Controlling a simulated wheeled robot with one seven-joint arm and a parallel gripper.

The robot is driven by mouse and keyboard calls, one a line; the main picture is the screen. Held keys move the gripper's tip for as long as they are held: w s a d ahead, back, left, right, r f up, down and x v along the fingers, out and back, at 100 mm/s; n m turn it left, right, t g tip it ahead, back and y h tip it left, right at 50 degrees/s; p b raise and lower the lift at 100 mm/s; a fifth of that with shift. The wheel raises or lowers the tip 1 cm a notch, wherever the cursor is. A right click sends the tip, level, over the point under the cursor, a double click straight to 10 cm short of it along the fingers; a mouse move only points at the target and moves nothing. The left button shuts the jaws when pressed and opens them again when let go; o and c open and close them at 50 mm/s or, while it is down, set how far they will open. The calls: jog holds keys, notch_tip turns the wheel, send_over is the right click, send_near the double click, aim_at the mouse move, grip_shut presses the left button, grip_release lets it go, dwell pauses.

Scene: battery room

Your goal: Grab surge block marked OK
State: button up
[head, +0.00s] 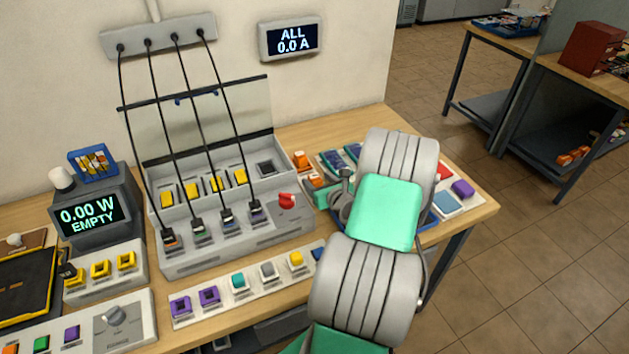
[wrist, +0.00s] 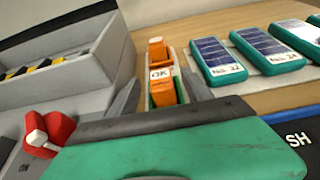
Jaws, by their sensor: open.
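An orange surge block (wrist: 163,92) with a white label reading OK stands in a narrow grey holder with a green edge, in the middle of the wrist view. In the head view an orange block (head: 316,181) shows just left of my gripper; its label is not readable there. My gripper (wrist: 158,98) is open, its two grey fingers on either side of the OK block. I cannot tell whether they touch it. In the head view my gripper (head: 342,188) is partly hidden by my arm.
A second orange block (wrist: 157,52) stands just behind the OK block. Blue-and-green modules (wrist: 213,60) lie on the right. A grey test bench (wrist: 75,85) with a red knob (wrist: 45,135) rises close on the left. Bare wood (wrist: 185,32) lies behind.

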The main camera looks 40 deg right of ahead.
jog(key=x, duration=0.2)
jog(key=shift+w+d+f, duration=0.1)
jog(key=shift+w, duration=0.2)
jog(key=shift+s, duration=0.1)
jog(key=shift+c, duration=0.4)
grip_shut()
